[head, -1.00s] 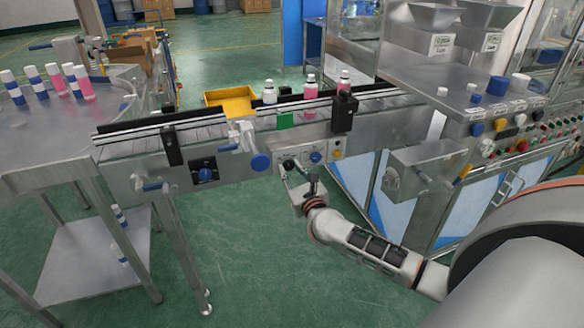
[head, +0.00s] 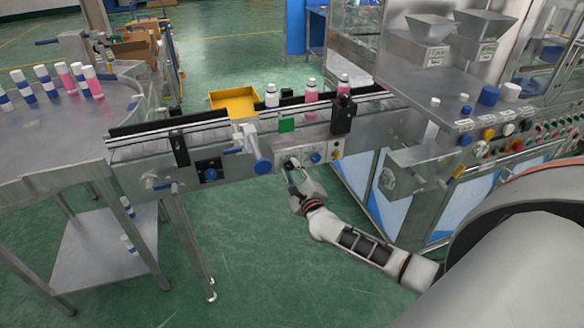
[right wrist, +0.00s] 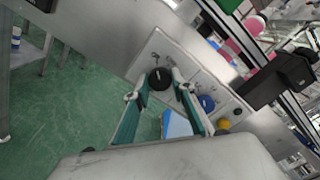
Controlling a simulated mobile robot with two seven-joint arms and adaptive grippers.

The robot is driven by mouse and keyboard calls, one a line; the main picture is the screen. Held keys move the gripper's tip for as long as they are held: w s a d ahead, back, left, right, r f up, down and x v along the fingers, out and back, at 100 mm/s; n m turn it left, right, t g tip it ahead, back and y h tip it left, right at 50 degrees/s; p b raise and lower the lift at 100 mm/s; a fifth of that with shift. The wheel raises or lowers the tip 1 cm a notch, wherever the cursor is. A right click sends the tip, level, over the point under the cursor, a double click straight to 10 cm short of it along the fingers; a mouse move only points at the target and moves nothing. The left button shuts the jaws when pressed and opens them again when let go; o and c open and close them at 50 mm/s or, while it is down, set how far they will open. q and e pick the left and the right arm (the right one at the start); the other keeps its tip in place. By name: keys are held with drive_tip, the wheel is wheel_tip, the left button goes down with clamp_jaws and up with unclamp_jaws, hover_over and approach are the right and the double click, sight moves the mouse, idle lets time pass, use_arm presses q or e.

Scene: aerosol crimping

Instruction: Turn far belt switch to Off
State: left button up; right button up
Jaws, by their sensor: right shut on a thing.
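A light control panel (head: 326,151) sits on the front side of the conveyor. It carries a black rotary knob (right wrist: 160,79), a blue knob (right wrist: 207,103) and a yellow button (right wrist: 223,125). The blue knob also shows in the head view (head: 316,158). My right gripper (head: 291,170) is at the left part of this panel. In the right wrist view its two fingers (right wrist: 158,84) are on either side of the black knob and shut on it. The knob's pointer position cannot be made out. My left gripper is not in view.
Bottles with pink or white bodies (head: 311,90) stand on the conveyor (head: 225,133) above the panel. A blue handwheel (head: 263,166) sticks out left of my right gripper. A second panel with a blue switch (head: 209,174) is further left. A metal box (head: 415,168) is at right.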

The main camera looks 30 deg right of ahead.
idle(0.5)
drive_tip(key=o, duration=1.1)
drive_tip(key=v, duration=1.2)
